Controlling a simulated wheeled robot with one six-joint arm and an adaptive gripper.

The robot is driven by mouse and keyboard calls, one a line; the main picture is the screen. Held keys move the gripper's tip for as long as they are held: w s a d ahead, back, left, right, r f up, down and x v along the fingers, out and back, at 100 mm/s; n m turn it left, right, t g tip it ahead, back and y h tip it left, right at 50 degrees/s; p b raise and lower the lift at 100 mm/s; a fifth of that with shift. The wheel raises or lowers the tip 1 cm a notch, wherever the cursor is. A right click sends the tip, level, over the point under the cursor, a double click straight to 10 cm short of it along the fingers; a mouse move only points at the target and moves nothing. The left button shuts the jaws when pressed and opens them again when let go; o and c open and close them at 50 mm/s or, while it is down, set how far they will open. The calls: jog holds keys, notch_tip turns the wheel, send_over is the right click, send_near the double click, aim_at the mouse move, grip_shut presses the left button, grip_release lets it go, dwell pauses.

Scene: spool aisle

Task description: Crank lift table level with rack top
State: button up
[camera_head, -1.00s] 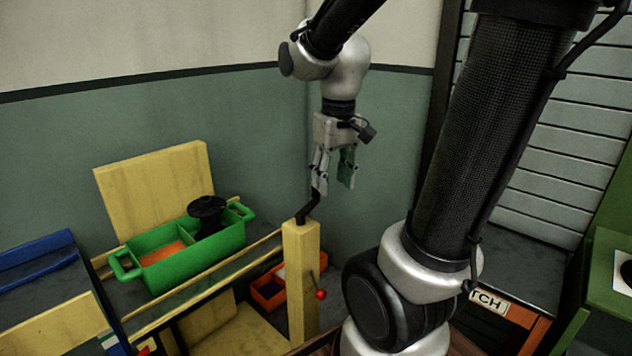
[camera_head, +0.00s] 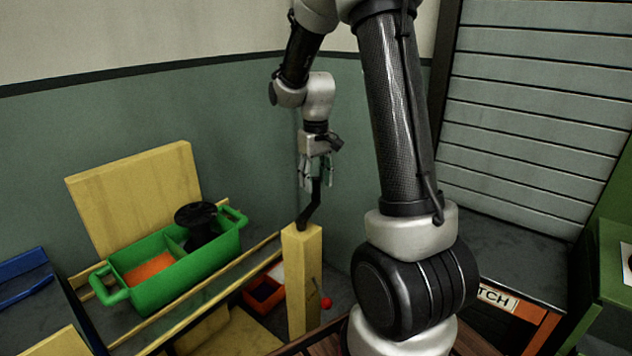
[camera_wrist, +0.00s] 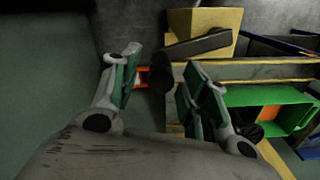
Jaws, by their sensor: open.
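A black crank (camera_head: 309,214) stands on top of a yellow post (camera_head: 300,275) in the head view. Its upright handle rises between the fingers of my gripper (camera_head: 317,180). In the wrist view the dark handle (camera_wrist: 160,76) shows end-on between the two spread, green-padded fingers (camera_wrist: 152,90), nearer the right one; I cannot tell whether it touches. The crank arm (camera_wrist: 200,46) reaches from it to the yellow post. The lift table seems to be the grey, yellow-edged top (camera_head: 135,317) left of the post. Which surface is the rack top, and how the levels compare, is unclear.
A green tote (camera_head: 160,292) with a black spool (camera_head: 196,220) and an orange patch stands beside a yellow board (camera_head: 135,197). A blue-edged surface (camera_head: 22,290) lies far left. A red-tipped lever (camera_head: 325,302) juts from the post. A slatted shutter (camera_head: 540,120) stands at right.

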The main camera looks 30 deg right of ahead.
jog(key=shift+f, duration=0.5)
grip_shut()
jog(key=shift+s+d, duration=0.1)
